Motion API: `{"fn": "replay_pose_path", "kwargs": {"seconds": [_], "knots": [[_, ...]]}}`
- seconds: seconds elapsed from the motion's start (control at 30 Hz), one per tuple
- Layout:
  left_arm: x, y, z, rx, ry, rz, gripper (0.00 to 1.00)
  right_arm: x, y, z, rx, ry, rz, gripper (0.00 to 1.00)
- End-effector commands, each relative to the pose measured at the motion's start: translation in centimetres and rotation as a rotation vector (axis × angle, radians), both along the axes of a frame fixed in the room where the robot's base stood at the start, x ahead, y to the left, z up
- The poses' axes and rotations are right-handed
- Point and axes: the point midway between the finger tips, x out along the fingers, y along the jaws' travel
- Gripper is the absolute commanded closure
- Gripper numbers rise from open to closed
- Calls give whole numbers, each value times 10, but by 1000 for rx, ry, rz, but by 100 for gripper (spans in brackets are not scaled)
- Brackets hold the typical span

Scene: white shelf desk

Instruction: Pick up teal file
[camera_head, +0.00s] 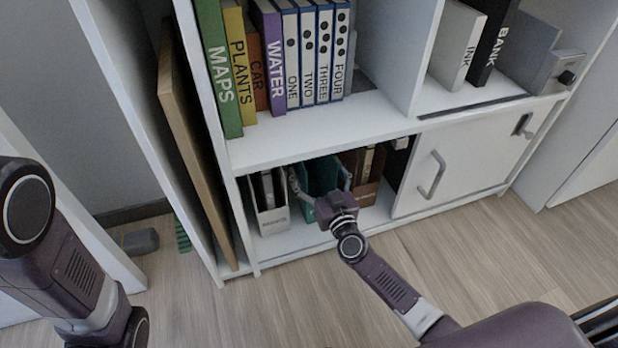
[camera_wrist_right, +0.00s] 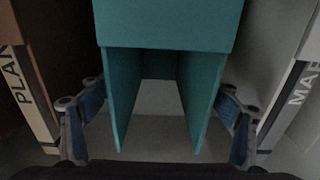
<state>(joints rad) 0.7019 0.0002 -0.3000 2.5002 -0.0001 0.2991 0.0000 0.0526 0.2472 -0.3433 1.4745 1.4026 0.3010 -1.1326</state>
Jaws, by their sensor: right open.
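The teal file (camera_head: 318,172) stands upright on the lower shelf, between a white file and a brown one. My right gripper (camera_head: 320,194) is at its front and hides part of it. In the right wrist view, the teal file (camera_wrist_right: 165,25) shows as an open-ended box with two side walls. The open fingers of my right gripper (camera_wrist_right: 160,122) are on either side of it, with small gaps visible between fingers and walls. My left arm shows at the left of the head view, but its gripper is out of view.
The white file (camera_head: 270,208) is close on the left, and the brown file (camera_head: 365,180) close on the right. The shelf board (camera_head: 310,132) is just above. A sliding door (camera_head: 460,165) covers the right part of the lower shelf. The floor in front is clear.

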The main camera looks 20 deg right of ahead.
Motion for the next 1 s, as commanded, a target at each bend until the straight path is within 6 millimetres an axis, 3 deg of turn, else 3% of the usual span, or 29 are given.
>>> {"fn": "replay_pose_path", "kwargs": {"seconds": [0.1,0.23,0.53,1.0], "knots": [[0,0,-17,0,-1,0,69,17,2,-5,3,-3,0,18],[0,0,-21,0,0,0,69,32,1,-3,1,-2,-2,18],[0,0,-21,0,-1,0,69,36,2,-1,0,1,-1,18],[0,0,-21,0,-1,-1,69,36,2,-1,0,0,0,69]]}}
